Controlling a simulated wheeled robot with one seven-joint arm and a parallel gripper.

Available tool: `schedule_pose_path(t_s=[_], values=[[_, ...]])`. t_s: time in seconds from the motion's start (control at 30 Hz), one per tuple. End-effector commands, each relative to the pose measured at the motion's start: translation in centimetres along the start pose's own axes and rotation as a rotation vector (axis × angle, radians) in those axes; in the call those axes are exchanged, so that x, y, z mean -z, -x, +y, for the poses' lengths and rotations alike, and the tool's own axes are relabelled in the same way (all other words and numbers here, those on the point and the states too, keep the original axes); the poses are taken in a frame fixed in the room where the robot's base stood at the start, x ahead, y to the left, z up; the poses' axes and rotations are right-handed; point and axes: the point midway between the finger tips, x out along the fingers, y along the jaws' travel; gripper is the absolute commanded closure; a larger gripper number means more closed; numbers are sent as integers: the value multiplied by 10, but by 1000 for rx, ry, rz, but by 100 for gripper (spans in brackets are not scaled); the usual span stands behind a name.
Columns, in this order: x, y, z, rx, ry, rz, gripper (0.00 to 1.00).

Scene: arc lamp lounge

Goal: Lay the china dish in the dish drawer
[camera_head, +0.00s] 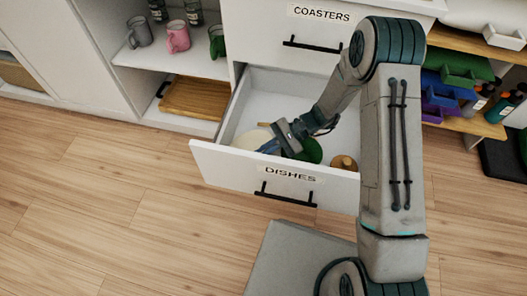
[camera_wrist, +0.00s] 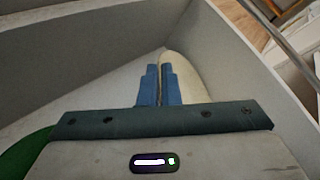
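The dish drawer (camera_head: 228,160), labelled DISHES, is pulled open. The cream china dish (camera_head: 250,139) is inside it at the left, partly hidden by my gripper. My gripper (camera_head: 268,147) reaches down into the drawer. In the wrist view its two blue fingers (camera_wrist: 160,85) are nearly together, with the rim of the dish (camera_wrist: 190,78) running into the narrow gap between them. The rest of the dish shows to the right of the fingers, close to the drawer wall. Whether the dish touches the drawer floor is not clear.
A green item (camera_head: 311,151) and a round wooden item (camera_head: 344,163) are in the drawer, right of my gripper. The COASTERS drawer (camera_head: 270,30) above is shut. Mugs (camera_head: 178,37) and a wooden tray (camera_head: 193,98) are on shelves at left. Coloured bins (camera_head: 440,90) are at right.

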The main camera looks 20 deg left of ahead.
Motion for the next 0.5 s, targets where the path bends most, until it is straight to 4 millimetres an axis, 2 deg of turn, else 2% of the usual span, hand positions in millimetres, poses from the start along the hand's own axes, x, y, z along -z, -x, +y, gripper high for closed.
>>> schedule_pose_path(t_s=[0.3,0.4,0.5], values=[[2,-1,1,2,1,1,100],[2,0,1,1,1,1,75],[2,0,1,1,1,1,75]])
